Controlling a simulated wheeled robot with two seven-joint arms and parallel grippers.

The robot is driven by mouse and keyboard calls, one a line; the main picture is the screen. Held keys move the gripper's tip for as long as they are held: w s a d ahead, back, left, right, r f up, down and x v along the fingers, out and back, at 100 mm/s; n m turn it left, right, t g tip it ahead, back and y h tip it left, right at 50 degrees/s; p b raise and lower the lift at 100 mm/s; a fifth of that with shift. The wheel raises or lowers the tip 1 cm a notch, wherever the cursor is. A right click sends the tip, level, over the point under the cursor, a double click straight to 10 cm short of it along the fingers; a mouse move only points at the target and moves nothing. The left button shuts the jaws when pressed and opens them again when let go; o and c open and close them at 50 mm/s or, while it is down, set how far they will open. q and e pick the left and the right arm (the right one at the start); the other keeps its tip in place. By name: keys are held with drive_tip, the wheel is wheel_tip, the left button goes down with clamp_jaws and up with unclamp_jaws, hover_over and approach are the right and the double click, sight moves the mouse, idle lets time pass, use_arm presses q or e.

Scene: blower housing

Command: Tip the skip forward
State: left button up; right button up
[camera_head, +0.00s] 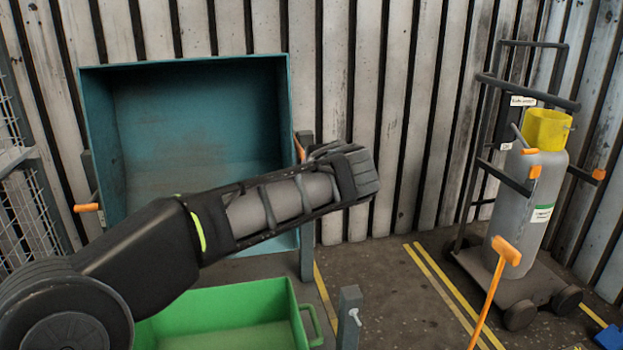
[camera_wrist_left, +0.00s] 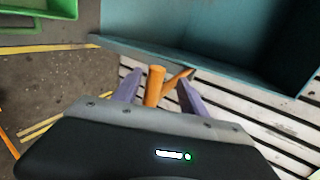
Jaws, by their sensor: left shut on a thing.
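The teal skip (camera_head: 190,125) stands at the back left in the head view, its open side facing me. Its rim and wall also show in the wrist view (camera_wrist_left: 215,40). An orange handle (camera_wrist_left: 154,85) is at the skip's side. My left gripper (camera_wrist_left: 157,84) is shut on this handle, its two purple fingers on either side. In the head view my left arm crosses in front of the skip, hiding its lower part, and the fingertips are hidden behind the hand. My right gripper is not in view.
A green bin (camera_head: 225,305) stands below the skip, partly behind my arm. A grey post (camera_head: 349,320) stands beside it. A trolley with a grey cylinder (camera_head: 537,200) is at the right. Wire mesh (camera_head: 28,205) is at the left. Floor between bin and trolley is mostly clear.

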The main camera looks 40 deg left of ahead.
use_arm(q)
drive_tip(key=p+v, duration=0.2)
drive_tip(key=v, duration=0.5)
drive_tip(key=shift+s+d, duration=0.2)
drive_tip(key=shift+d, duration=0.1)
drive_tip(key=shift+r, duration=0.15)
idle(0.7)
